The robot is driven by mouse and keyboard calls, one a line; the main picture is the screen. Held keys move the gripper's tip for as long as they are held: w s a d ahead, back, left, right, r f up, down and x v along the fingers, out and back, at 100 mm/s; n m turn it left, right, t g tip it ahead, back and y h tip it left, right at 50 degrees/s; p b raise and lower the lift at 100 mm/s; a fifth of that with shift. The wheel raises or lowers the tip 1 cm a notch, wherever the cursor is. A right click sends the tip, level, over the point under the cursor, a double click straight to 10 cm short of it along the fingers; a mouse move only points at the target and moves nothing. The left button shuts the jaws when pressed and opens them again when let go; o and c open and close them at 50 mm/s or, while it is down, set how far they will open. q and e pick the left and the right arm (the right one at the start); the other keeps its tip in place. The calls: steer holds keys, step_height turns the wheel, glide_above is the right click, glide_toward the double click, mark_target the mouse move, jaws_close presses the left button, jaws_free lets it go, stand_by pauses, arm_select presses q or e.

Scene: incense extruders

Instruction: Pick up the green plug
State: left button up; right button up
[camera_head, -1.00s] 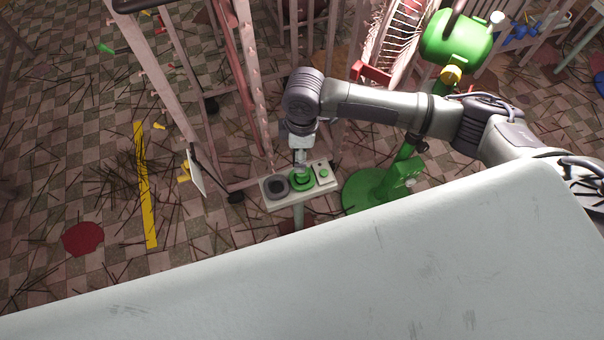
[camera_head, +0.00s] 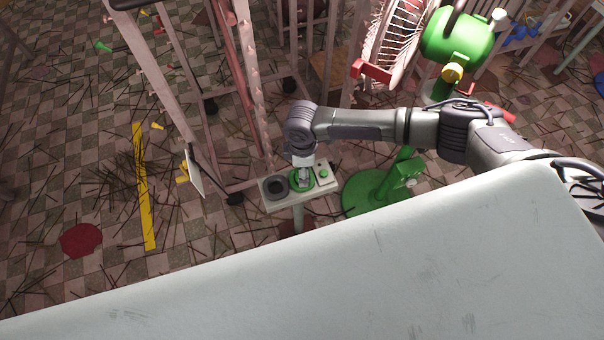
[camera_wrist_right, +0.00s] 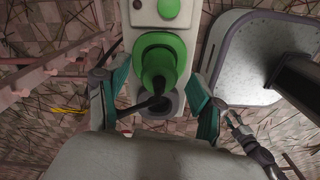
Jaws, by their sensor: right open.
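The green plug (camera_wrist_right: 160,62) stands in the pale control panel (camera_wrist_right: 150,15), seen from above in the right wrist view. In the head view its green ring (camera_head: 296,187) shows beside the grip, and the rest is partly hidden. My right gripper (camera_wrist_right: 157,103) is open, with one teal-edged finger on each side of the plug. In the head view the right gripper (camera_head: 303,180) is low over the panel (camera_head: 322,198). I cannot tell whether the fingers touch the plug. A jointed part at the lower right of the wrist view may be my left gripper (camera_wrist_right: 232,122); its jaws are unclear.
A dark round socket (camera_head: 276,187) and a green button (camera_head: 323,173) flank the plug on the panel. A green round-based stand (camera_head: 370,193) is close on the right. Pink racks (camera_head: 255,95) rise behind. Sticks litter the tiled floor.

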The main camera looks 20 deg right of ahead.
step_height(320, 180, down, 2)
steer(key=shift+f, duration=0.15)
steer(key=c, duration=1.2)
steer(key=shift+c, duration=0.3)
